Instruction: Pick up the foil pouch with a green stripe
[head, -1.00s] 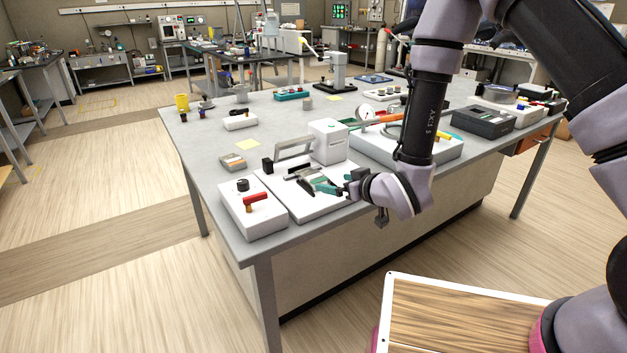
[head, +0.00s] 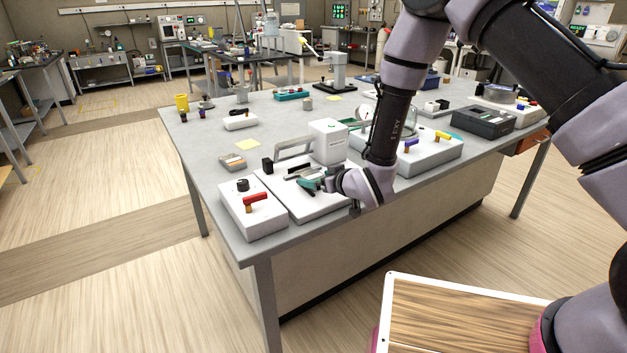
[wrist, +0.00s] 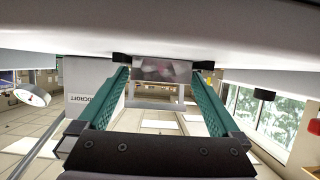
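My gripper (head: 306,184) is low over the white base plate (head: 325,204) of a bench device, near the table's front edge. In the wrist view its two teal fingers (wrist: 160,78) are wide apart. A shiny grey panel with blurred pinkish patches (wrist: 163,71) shows between the fingertips, with black blocks near its ends. I see no green stripe on it and cannot tell whether it is the foil pouch. In the head view, dark bars (head: 300,169) lie on the plate beside the fingers, and no pouch can be made out.
A white box (head: 328,143) and a grey frame handle (head: 294,147) stand just behind the gripper. A white unit with a red lever (head: 255,203) is at the left. A gauge (wrist: 32,96) shows at left in the wrist view.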

